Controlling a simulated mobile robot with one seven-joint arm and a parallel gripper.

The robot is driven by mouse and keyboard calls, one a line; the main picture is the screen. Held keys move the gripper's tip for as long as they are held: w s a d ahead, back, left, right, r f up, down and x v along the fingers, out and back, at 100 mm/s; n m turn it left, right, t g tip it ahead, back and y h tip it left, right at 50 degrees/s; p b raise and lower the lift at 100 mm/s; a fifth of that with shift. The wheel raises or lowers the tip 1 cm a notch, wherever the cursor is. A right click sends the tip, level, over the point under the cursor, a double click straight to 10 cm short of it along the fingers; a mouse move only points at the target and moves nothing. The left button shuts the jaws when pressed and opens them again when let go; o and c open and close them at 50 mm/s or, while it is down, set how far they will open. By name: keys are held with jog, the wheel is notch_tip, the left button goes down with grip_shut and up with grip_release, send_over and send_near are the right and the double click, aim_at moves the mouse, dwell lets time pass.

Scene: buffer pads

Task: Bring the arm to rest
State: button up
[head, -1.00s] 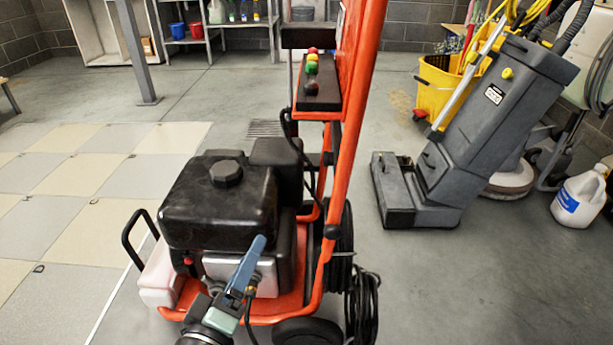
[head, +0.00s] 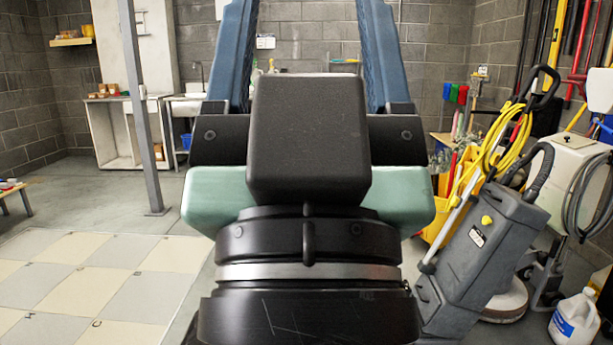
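My gripper (head: 306,22) is raised upright, large and close in the centre of the head view. Its two blue fingers stand well apart at the top, with the back wall visible between them. The fingertips run past the top edge of the picture. Nothing shows between the visible parts of the fingers. The black and green gripper body and my black wrist hide the middle of the room behind them.
A tiled floor patch (head: 125,285) lies at left, near a grey post (head: 141,110). At right stand a grey floor machine (head: 480,255), a yellow bucket (head: 440,215) and a white jug (head: 575,320). Shelving (head: 118,135) stands at the back left.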

notch_tip(320, 180, up, 32)
jog(key=p, duration=2.9)
jog(key=shift+p, duration=0.3)
jog(key=shift+a+f, duration=0.1)
